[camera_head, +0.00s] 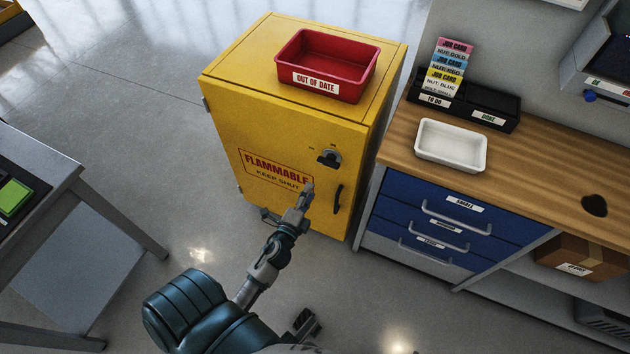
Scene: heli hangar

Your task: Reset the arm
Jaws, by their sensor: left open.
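My left arm comes in from the bottom left. Its gripper (287,203) is open and empty, with its fingers spread in front of the yellow cabinet (230,130). One finger overlaps the end of the "FLAMMABLE KEEP SHUT" label (272,169) in the picture, left of the dark door handle (338,198). I cannot tell whether it touches the door. The cabinet door looks shut.
A red "OUT OF DATE" bin (345,84) sits on the cabinet. The wooden workbench (545,190) at right holds a white tray (451,166) and a black card holder (485,121), above blue drawers (470,212). A grey table (75,163) stands left. Floor between is clear.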

